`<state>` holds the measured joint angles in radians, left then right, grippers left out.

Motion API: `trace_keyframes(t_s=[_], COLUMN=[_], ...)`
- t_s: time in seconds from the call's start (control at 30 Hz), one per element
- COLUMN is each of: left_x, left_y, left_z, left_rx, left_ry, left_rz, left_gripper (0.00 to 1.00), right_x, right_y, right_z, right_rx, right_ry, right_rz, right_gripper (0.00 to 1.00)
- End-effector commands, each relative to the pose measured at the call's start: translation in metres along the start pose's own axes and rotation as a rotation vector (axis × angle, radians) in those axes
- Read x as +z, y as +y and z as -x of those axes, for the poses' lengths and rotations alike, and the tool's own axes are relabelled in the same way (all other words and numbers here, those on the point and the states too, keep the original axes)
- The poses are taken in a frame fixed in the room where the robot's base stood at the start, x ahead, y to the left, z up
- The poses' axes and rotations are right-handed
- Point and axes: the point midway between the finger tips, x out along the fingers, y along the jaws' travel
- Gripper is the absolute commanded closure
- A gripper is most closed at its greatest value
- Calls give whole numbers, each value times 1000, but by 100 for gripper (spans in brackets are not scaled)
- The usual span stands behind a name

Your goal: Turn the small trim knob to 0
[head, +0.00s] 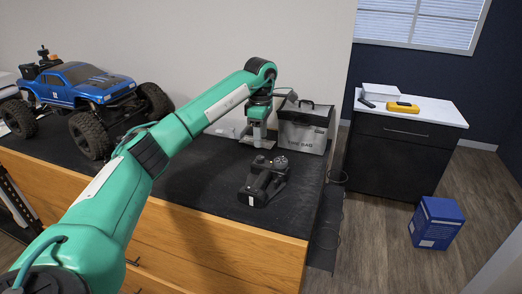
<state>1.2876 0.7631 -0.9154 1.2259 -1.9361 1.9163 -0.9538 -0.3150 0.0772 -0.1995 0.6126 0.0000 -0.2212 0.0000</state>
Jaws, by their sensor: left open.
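A black handheld controller (265,182) lies on the dark mat on the bench, right of the picture's middle. Small knobs show at its upper end, too small to tell which is the trim knob or where it points. My left arm comes in from the lower left and reaches over the bench. My left gripper (257,143) points down behind the controller, apart from it, in front of the grey bag. It is open, and nothing shows between its fingers. My right gripper is not in view.
A blue RC crawler truck (88,88) stands at the left of the bench. A grey bag (305,127) stands at the bench's back right. A dark cabinet (398,150) with a yellow device (403,107) and a blue box (437,222) on the floor are farther right.

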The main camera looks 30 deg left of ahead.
Motion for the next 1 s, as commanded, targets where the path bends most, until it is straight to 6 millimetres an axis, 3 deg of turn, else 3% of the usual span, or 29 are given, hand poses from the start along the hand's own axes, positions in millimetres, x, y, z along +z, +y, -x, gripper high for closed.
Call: trace_keyframes(t_s=[0.23,0.4,0.8,0.83,1.0], left_x=[0,0,0,0,0], left_y=[-1,0,0,0,0], left_z=[-42,-63,-72,-72,-72], left_rx=[-3,-2,0,0,0], left_ry=[1,0,0,0,0], left_rz=[0,0,0,0,0], left_gripper=[53,53,53,55,89], right_x=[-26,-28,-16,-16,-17], right_y=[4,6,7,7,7], right_z=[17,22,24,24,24], right_rx=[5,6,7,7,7], right_ry=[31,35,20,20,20], right_rz=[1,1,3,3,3], right_gripper=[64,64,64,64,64])
